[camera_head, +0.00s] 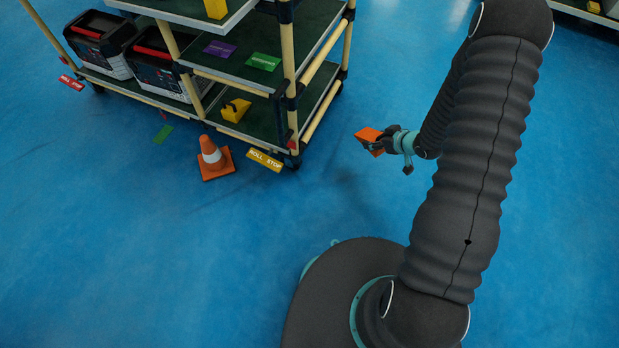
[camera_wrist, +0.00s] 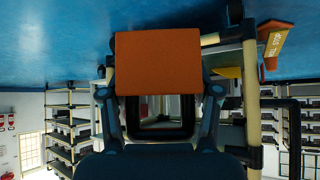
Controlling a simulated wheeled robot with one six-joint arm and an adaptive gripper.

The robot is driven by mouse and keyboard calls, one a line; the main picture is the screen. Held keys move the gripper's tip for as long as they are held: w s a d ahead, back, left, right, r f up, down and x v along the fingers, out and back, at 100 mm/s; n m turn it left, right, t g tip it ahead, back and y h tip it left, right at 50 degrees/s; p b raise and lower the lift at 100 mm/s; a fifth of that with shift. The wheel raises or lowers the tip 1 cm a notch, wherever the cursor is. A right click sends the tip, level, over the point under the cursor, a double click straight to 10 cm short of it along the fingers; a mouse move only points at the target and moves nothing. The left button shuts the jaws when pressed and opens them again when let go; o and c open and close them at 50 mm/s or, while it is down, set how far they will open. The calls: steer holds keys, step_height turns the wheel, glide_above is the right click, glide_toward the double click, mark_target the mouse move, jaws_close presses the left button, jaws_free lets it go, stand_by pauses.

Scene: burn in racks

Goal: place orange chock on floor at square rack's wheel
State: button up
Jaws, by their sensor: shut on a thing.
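The orange chock (camera_head: 368,134) is held by my gripper (camera_head: 379,146) in the air, to the right of the rack and apart from it. In the wrist view the orange chock (camera_wrist: 158,62) lies across the fingers and hides the fingertips. The rack (camera_head: 300,85) has cream posts and green shelves. A dark wheel (camera_head: 292,162) shows at its near corner, beside a yellow "ROLL STOP" tag (camera_head: 265,160).
An orange and white cone (camera_head: 212,156) stands on the floor left of the near corner. A yellow wedge (camera_head: 235,110) and dark cases (camera_head: 158,60) sit on the lower shelf. A green floor mark (camera_head: 163,133) lies left of the cone. Blue floor between gripper and rack is clear.

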steer(key=s+f+n+g+y+b, duration=0.1)
steer(key=s+f+n, duration=0.1)
steer(key=f, duration=0.3)
steer(key=s+f+n+g+b, duration=0.1)
steer(key=s+f+n, duration=0.1)
steer(key=f, duration=0.4)
steer(key=s+f+n+g+y+b, duration=0.1)
steer(key=s+f+b, duration=0.1)
steer(key=f, duration=0.3)
steer(key=shift+s+f+n+g+y, duration=0.3)
steer(key=shift+s+f+n, duration=0.1)
steer(key=shift+s, duration=0.2)
steer(key=shift+s+a+f, duration=0.1)
steer(key=shift+a+f, duration=0.05)
steer(key=shift+a, duration=0.05)
steer(key=w+a, duration=0.2)
steer(key=a, duration=0.3)
steer(key=w+a, duration=0.2)
steer(key=a, duration=0.4)
steer(key=w+a+b, duration=0.1)
steer(key=w+a, duration=0.1)
steer(key=a, duration=0.3)
steer(key=shift+a, duration=0.2)
steer(key=shift+f+b, duration=0.5)
steer(key=shift+f, duration=1.2)
steer(key=shift+f, duration=0.1)
steer(key=shift+f, duration=0.15)
steer(key=o, duration=1.5)
steer(key=shift+o, duration=0.2)
